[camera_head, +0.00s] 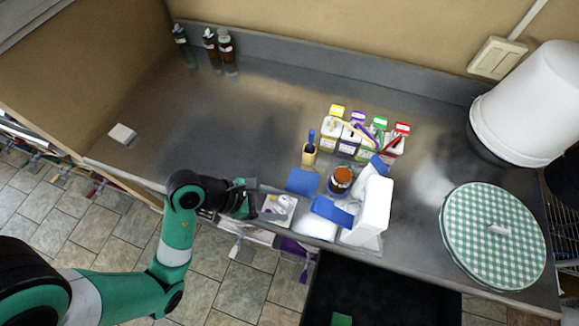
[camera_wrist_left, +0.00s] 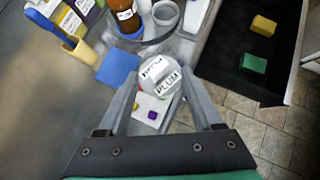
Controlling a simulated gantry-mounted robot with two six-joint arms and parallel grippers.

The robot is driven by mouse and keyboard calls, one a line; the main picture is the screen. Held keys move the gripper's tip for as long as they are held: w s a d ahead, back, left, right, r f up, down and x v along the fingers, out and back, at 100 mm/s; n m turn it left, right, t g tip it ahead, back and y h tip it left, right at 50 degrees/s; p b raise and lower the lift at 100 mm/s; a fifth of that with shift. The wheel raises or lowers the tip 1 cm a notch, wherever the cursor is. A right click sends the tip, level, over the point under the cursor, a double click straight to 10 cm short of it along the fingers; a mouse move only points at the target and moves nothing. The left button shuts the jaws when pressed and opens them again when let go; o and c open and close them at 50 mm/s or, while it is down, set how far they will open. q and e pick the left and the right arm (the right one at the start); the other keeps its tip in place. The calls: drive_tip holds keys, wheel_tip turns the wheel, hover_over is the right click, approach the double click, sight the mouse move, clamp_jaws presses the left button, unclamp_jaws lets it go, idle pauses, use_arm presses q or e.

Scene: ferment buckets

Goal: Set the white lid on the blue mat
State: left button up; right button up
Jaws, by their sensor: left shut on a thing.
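My left gripper (camera_head: 256,198) is at the front edge of the counter. In the left wrist view its two fingers (camera_wrist_left: 161,84) stand apart on either side of a round white lid (camera_wrist_left: 150,88) and are shut on it. Paper labels, with "PLUM" readable, show on or over the lid. The flat blue mat (camera_head: 302,182) lies on the counter just beyond the gripper, and its visible surface is bare; it also shows in the left wrist view (camera_wrist_left: 117,67). The lid is beside the mat, not over it. My right gripper is not in view.
A white card (camera_wrist_left: 149,109) with coloured squares is under the lid. A brown jar (camera_head: 341,182) and a white container (camera_head: 373,210) stand right of the mat. A yellow cup (camera_head: 309,155) and several small boxes stand behind. The counter's left side is mostly clear.

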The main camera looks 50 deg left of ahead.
use_arm(q)
drive_tip(key=shift+a, duration=0.2)
drive_tip(key=w+a+f, duration=0.2)
drive_tip(key=w+f, duration=0.1)
drive_tip(key=w, duration=0.1)
drive_tip(key=w+a+f, duration=0.1)
drive_tip(key=w+f, duration=0.2)
drive_tip(key=w, duration=0.1)
drive_tip(key=w+a+f+b, duration=0.1)
drive_tip(key=w+a+f, duration=0.1)
drive_tip(key=w+f, duration=0.1)
drive_tip(key=shift+w+a, duration=0.35)
drive_tip(key=shift+w, duration=0.1)
drive_tip(key=shift+w+a+f, duration=0.2)
drive_tip(key=shift+w+f, duration=0.2)
drive_tip(key=shift+f, duration=1.55)
drive_tip(key=shift+f, duration=0.1)
drive_tip(key=o, duration=1.3)
drive_tip(key=shift+o, duration=0.2)
drive_tip(key=shift+s, duration=0.1)
